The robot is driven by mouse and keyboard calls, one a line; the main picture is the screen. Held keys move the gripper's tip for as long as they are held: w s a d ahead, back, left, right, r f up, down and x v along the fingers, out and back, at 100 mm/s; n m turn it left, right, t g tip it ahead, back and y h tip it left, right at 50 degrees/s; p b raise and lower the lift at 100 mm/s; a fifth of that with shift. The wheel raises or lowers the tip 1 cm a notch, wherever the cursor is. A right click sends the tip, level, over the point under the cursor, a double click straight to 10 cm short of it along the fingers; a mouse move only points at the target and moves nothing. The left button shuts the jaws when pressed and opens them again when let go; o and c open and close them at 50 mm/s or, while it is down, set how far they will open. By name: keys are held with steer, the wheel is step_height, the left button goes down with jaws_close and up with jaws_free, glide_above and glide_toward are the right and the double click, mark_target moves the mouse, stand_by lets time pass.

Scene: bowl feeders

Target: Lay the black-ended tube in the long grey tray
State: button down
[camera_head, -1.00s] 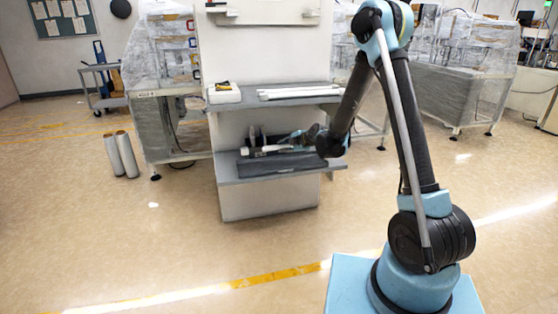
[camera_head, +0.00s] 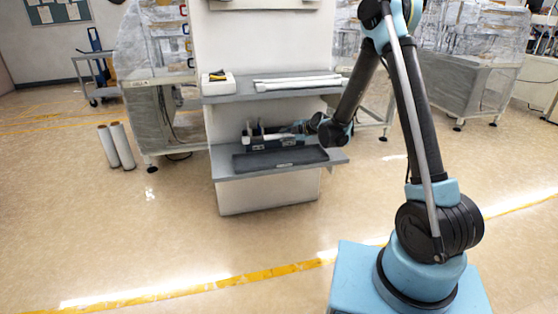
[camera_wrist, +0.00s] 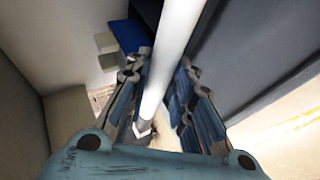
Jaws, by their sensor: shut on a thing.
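The long grey tray (camera_head: 255,162) is dark and lies along the front of the lower shelf in the head view. My gripper (camera_head: 297,130) is at the right of the shelf space, behind and above the tray. It is shut on a white tube, which points left in the head view (camera_head: 270,136). In the wrist view, the tube (camera_wrist: 171,45) runs up between the fingers of my gripper (camera_wrist: 158,95). The tube is apart from the tray's inside. I cannot make out a black end on it.
Dark upright holders (camera_head: 261,129) stand at the back of the lower shelf (camera_head: 225,170), close to the tube. White tubes (camera_head: 297,83) and a white box (camera_head: 218,86) lie on the upper shelf (camera_head: 240,97) above. The floor in front is clear.

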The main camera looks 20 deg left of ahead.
steer(key=shift+f, duration=2.7)
steer(key=c, duration=1.3)
jaws_free()
steer(key=shift+d, duration=0.1)
steer(key=v, duration=1.2)
